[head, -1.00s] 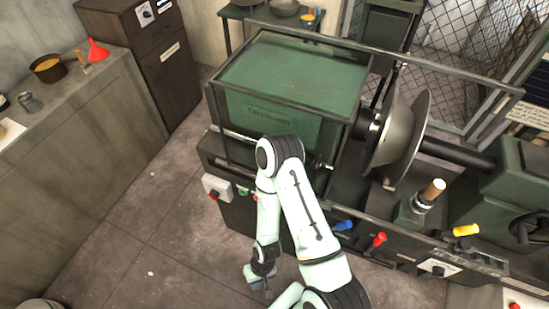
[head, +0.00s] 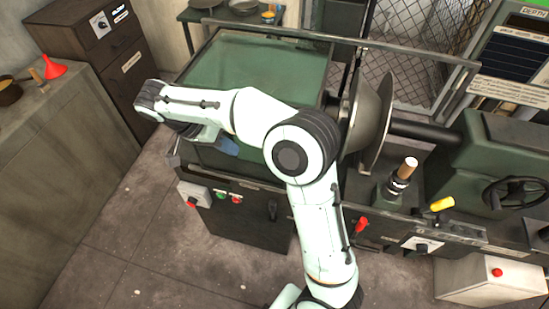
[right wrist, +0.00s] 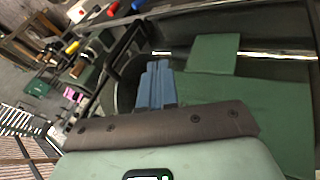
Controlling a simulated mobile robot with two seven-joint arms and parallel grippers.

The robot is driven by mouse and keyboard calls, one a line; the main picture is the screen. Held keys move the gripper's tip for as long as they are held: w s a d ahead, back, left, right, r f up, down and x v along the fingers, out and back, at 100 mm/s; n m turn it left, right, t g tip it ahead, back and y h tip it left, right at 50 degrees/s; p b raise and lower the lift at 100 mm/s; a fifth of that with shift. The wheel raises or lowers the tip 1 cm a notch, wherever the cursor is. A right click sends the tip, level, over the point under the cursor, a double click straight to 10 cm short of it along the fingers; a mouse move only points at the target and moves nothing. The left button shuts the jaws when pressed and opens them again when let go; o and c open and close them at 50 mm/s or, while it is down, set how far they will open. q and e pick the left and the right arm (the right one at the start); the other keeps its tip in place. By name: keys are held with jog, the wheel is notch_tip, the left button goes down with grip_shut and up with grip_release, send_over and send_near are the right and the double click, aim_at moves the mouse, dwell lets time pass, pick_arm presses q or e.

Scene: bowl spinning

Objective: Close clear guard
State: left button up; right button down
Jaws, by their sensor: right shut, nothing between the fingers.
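The clear guard (head: 262,66) is a see-through box with a dark metal frame. In the head view it stands at the left end of the lathe, around the green headstock, and leaves the round metal spinning disc (head: 372,125) to its right uncovered. My right arm reaches across the guard's front. My right gripper (head: 228,146) is low at the guard's front side, with its blue fingers partly hidden by the arm. The right wrist view shows the fingers (right wrist: 157,70) shut and empty. Whether they touch the guard, I cannot tell. My left gripper is not in view.
A control box (head: 194,195) with a red button projects at the lathe's front left. A red lever (head: 361,226), a wooden-topped post (head: 403,176) and a yellow handle (head: 442,203) stand along the right side. The floor at front left is clear.

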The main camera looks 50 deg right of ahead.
notch_tip(320, 180, up, 4)
jog(key=s+m, duration=0.2)
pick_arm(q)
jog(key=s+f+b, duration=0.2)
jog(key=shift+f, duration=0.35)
pick_arm(e)
jog(key=s+d+f, duration=0.6)
jog(key=s+f, duration=0.1)
jog(key=shift+s+d+f, duration=0.15)
jog(key=shift+s+f, duration=0.05)
jog(key=shift+f, duration=0.2)
jog(key=shift+d, duration=0.1)
